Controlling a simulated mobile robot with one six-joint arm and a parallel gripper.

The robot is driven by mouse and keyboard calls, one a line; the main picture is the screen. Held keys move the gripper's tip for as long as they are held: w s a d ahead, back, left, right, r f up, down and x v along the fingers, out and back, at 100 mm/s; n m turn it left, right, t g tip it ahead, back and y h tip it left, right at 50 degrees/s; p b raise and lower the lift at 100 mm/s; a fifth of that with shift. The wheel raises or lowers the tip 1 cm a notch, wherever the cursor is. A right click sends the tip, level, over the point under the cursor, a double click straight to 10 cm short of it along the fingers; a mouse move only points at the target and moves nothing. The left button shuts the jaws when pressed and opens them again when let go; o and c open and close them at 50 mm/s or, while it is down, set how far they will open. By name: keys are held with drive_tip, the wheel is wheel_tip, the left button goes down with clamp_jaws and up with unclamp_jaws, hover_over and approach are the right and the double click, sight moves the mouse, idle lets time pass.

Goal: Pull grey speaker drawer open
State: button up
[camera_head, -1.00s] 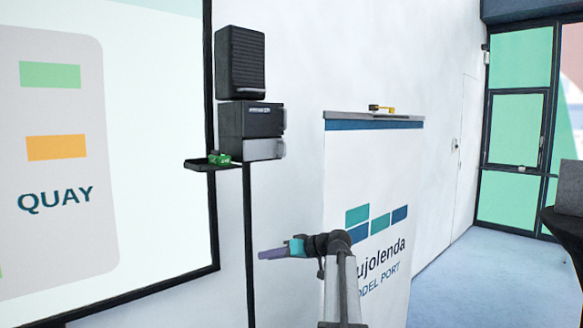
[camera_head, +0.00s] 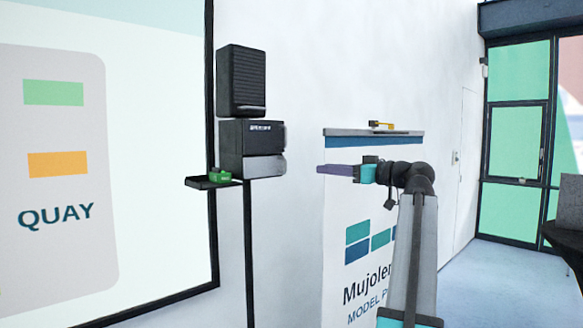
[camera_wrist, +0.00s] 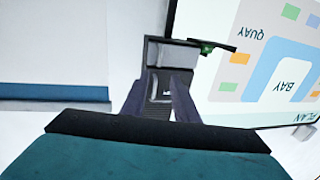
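The grey drawer (camera_head: 265,166) is the lower front of the small cabinet under the black speaker (camera_head: 241,80). A black drawer (camera_head: 262,137) sits directly above it. Both look shut. My gripper (camera_head: 327,170) is to the right of the grey drawer at about its height, with a clear gap between them. In the wrist view the fingers of my gripper (camera_wrist: 159,88) are spread, with nothing held. The grey drawer (camera_wrist: 172,54) shows beyond them, upside down, and the black drawer shows partly between the fingers.
A small shelf (camera_head: 198,184) with a green object (camera_head: 222,175) juts out left of the cabinet. A thin black pole (camera_head: 250,250) stands below. A white banner stand (camera_head: 345,230) is behind my arm, with a yellow item (camera_head: 381,125) on top.

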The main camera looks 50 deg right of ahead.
drive_tip(key=shift+w, duration=0.15)
drive_tip(key=w+a+p, duration=0.1)
drive_tip(key=w+p, duration=0.3)
drive_tip(key=w, duration=0.9)
drive_tip(key=shift+w+a, duration=0.25)
drive_tip(key=shift+a, duration=0.1)
drive_tip(key=shift+f, duration=0.1)
drive_tip(key=shift+c, duration=0.4)
clamp_jaws()
idle(0.8)
